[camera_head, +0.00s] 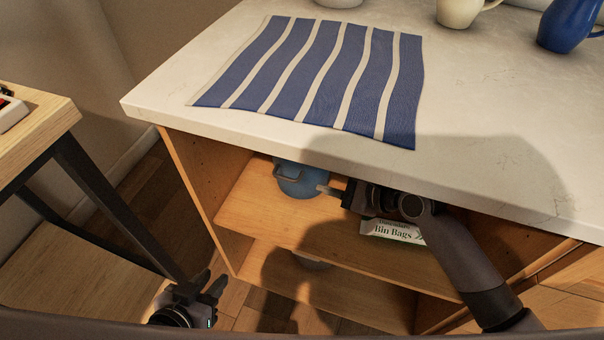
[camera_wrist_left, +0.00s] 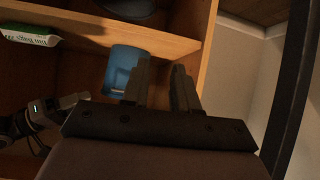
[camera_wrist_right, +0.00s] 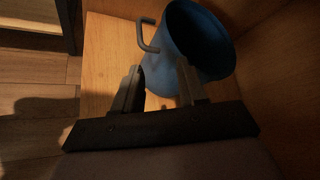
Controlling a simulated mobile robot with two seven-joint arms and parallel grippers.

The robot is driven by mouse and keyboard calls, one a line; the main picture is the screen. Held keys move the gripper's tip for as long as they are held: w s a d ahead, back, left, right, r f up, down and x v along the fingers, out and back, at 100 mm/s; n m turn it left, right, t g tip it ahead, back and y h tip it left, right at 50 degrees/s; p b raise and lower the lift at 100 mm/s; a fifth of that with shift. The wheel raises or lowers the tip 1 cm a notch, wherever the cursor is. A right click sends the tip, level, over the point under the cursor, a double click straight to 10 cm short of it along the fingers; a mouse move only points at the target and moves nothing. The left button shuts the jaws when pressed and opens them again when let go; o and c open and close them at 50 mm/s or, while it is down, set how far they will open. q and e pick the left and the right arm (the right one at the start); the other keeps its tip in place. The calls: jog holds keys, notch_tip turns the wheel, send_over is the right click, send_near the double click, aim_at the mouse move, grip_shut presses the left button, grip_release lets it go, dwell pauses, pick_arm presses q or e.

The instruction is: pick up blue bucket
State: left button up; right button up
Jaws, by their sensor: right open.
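The blue bucket (camera_head: 300,184) stands on the upper shelf of the open cabinet, partly hidden by the countertop edge. The right wrist view shows the bucket (camera_wrist_right: 205,38) with its grey handle (camera_wrist_right: 148,38) on the left side. My right gripper (camera_head: 326,190) is open close to the bucket. Its fingers (camera_wrist_right: 160,85) lie over the bucket's lower part in that view; I cannot tell whether they touch it. My left gripper (camera_head: 203,284) is open and empty, low in front of the cabinet. The left wrist view shows the bucket (camera_wrist_left: 124,68) beyond its fingers (camera_wrist_left: 160,85).
A bin bags box (camera_head: 393,232) lies on the same shelf (camera_head: 258,210), beside my right gripper. The countertop (camera_head: 470,130) overhangs, with a striped cloth (camera_head: 310,75), a cream mug (camera_head: 458,12) and a blue jug (camera_head: 568,25). A wooden table (camera_head: 30,120) stands at left.

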aim_at(297, 180)
jog(key=w+a+m+b, duration=0.2)
jog(key=w+a+f+m+g+y+b, duration=0.1)
jog(key=w+a+m+b, duration=0.1)
jog(key=a+b, duration=0.1)
jog(key=w+a+m+b, duration=0.1)
jog(key=w+a+b, duration=0.1)
jog(key=a, duration=0.1)
jog(key=shift+w+f+m+g+y, duration=0.25)
jog(key=shift+f+m+g+y, duration=0.05)
jog(key=shift+f+m+g, duration=0.1)
jog(key=shift+r, duration=0.1)
grip_shut()
pick_arm(q)
jog(key=shift+m+t+h, duration=0.4)
jog(key=shift+t+h, duration=0.1)
jog(key=shift+h, duration=0.1)
jog(key=d, duration=0.1)
jog(key=w+d+f, duration=0.2)
jog(key=shift+d+f, duration=0.1)
jog(key=shift+d, duration=0.05)
jog(key=shift+s+f, duration=0.25)
jog(key=shift+s, duration=0.05)
jog(key=shift+w+r, duration=0.2)
